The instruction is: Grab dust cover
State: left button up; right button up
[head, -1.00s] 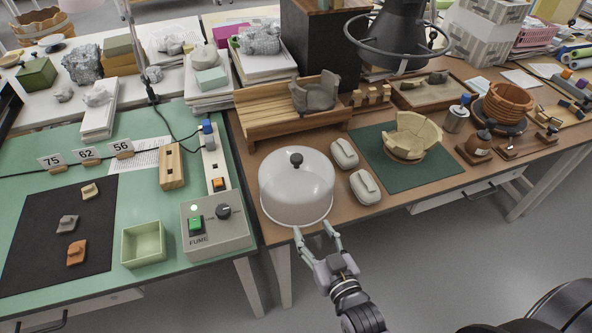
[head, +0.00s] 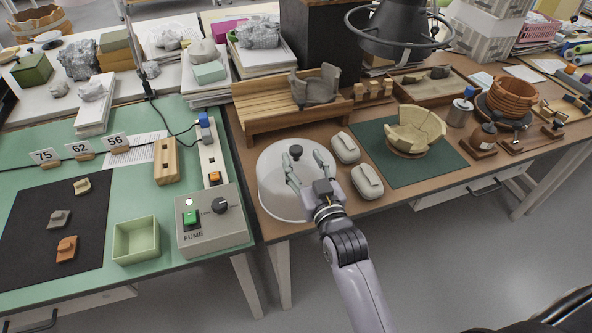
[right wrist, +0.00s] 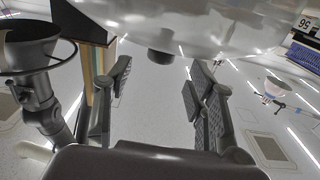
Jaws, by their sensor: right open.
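The dust cover (head: 270,190) is a pale, domed, translucent cover with a black knob (head: 296,151) on top. It stands on the wooden table near the front edge. My right gripper (head: 304,166) is open over the dome, its fingertips close to the knob on the near side. In the right wrist view, the knob (right wrist: 160,56) shows ahead between the two spread fingers (right wrist: 160,78), and nothing is gripped. My left gripper is not in view.
Two pale rounded objects (head: 345,147) lie just right of the cover. Beyond them a cracked bowl (head: 415,130) stands on a green mat (head: 400,178). A wooden rack (head: 265,120) is behind, a control box (head: 212,222) is left, and a dark hood (head: 400,30) hangs above.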

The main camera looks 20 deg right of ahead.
aim_at(298, 154)
jog(key=w+b, duration=0.2)
jog(key=w, duration=0.1)
jog(key=w+b, duration=0.1)
jog(key=shift+w+a+f, duration=0.1)
jog(key=shift+w+f, duration=0.2)
jog(key=shift+f, duration=0.1)
jog(key=shift+w+r+b, duration=0.1)
jog(key=shift+w+b, duration=0.2)
jog(key=shift+w, duration=0.1)
jog(key=shift+c, duration=0.5)
grip_shut()
